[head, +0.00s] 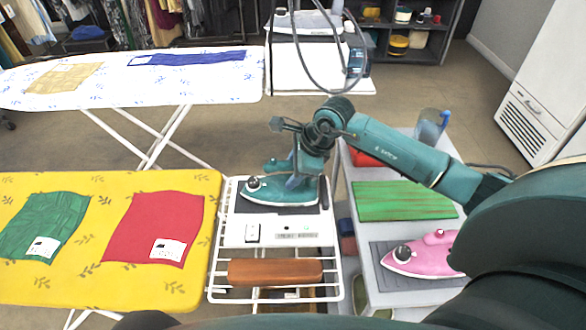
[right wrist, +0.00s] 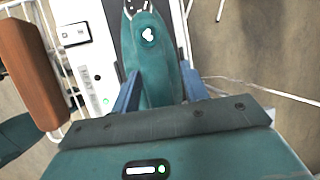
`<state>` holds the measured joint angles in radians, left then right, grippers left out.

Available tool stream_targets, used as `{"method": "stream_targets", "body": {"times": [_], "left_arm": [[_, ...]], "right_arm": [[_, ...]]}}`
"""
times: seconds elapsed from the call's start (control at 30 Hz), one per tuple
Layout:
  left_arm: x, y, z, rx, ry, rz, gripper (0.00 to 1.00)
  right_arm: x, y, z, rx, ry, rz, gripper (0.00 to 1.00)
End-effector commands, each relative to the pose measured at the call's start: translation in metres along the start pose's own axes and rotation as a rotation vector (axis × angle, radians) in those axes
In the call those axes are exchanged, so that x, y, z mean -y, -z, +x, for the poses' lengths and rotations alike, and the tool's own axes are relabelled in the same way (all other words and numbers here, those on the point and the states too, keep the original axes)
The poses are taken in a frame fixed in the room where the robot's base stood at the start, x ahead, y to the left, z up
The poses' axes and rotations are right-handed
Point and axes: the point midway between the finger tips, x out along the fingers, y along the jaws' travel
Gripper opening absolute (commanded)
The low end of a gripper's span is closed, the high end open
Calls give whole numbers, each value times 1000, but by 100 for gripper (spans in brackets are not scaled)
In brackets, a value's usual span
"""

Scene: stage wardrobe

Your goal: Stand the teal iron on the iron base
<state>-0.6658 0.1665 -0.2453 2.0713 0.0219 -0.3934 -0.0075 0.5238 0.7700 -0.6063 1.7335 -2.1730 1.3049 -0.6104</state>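The teal iron (head: 275,191) lies flat, sole down, on the dark pad of the iron base (head: 243,208), at the end of the yellow ironing board. My right gripper (head: 296,181) reaches down over the iron from the right. In the right wrist view its two blue fingers (right wrist: 159,88) stand on either side of the teal iron (right wrist: 150,60), close to its sides. Whether they press on it, I cannot tell. The base's white panel with small lights (right wrist: 88,75) shows left of the iron there. My left gripper is not in view.
A brown wooden block (head: 275,271) lies on the white wire rack below the base. On the grey table at right are a pink iron (head: 422,257) and a green striped board (head: 404,200). The yellow board (head: 90,262) holds green and red cloths.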

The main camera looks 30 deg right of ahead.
Motion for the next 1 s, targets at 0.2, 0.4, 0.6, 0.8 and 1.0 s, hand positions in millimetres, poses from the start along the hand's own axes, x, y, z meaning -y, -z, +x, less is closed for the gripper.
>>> {"method": "stream_targets", "body": {"times": [0.2,0.4,0.6,0.8,1.0], "left_arm": [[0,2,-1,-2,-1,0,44],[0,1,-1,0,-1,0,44],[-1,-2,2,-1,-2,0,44],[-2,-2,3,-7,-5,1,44],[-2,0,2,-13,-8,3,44]], "right_arm": [[0,-1,-1,0,0,0,44],[2,-1,-21,0,4,-1,44],[1,0,-65,-2,5,-3,44],[2,-1,-103,-1,4,-1,44],[1,-1,-121,-1,0,1,44]]}}
